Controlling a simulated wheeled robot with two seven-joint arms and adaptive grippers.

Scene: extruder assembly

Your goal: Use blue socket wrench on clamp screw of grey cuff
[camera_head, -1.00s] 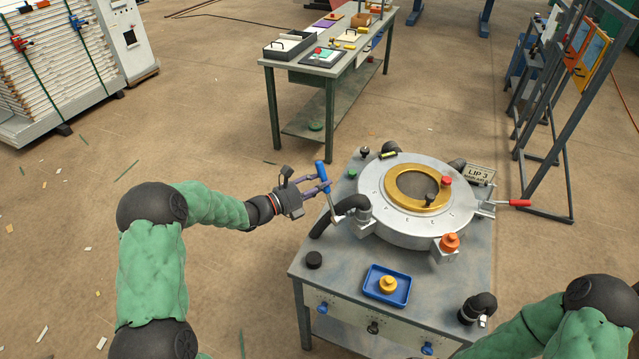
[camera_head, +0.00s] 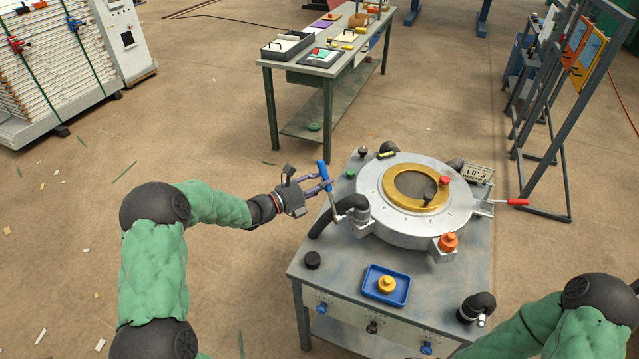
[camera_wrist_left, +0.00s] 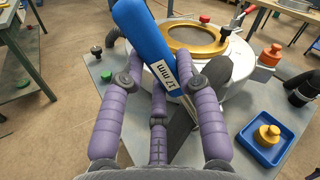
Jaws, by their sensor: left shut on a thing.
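My left gripper (camera_head: 312,188) is shut on the blue handle of the socket wrench (camera_head: 323,172) at the left edge of the machine table. In the left wrist view the blue handle (camera_wrist_left: 143,32) leans across the purple fingers (camera_wrist_left: 158,105) and carries a "17 mm" label.
The round silver machine with a gold ring (camera_head: 388,187) fills the table's middle. A blue tray (camera_head: 369,295) with a yellow knob part (camera_head: 387,284) lies in front. An orange knob (camera_head: 448,242), a black puck (camera_head: 312,260) and a red-handled lever (camera_head: 513,202) are around it.

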